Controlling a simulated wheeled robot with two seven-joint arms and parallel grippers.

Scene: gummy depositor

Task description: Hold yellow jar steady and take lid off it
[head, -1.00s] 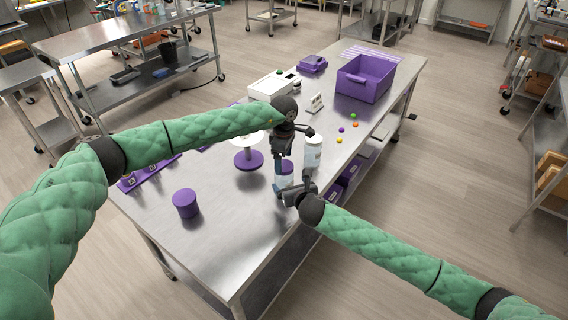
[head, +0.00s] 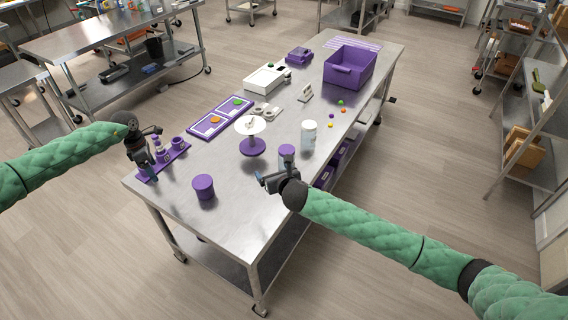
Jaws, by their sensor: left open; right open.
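No jar in the head view looks clearly yellow. A clear jar with a white lid (head: 309,136) stands upright near the table's right edge. A purple-topped container (head: 287,152) stands just left of it, its lower part hidden by my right gripper. My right gripper (head: 264,180) is open, in front of and slightly left of this container; I cannot tell whether they touch. My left gripper (head: 148,168) is open at the table's left edge, by a purple rack (head: 178,160) holding small purple-and-white pieces. A purple cylinder (head: 203,187) stands near the front.
A white-topped stand with a purple base (head: 252,147) stands mid-table. Behind it are a purple tray with orange and green pieces (head: 220,118), a white device (head: 266,79) and a purple bin (head: 349,68). Several small coloured balls (head: 331,126) lie at right.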

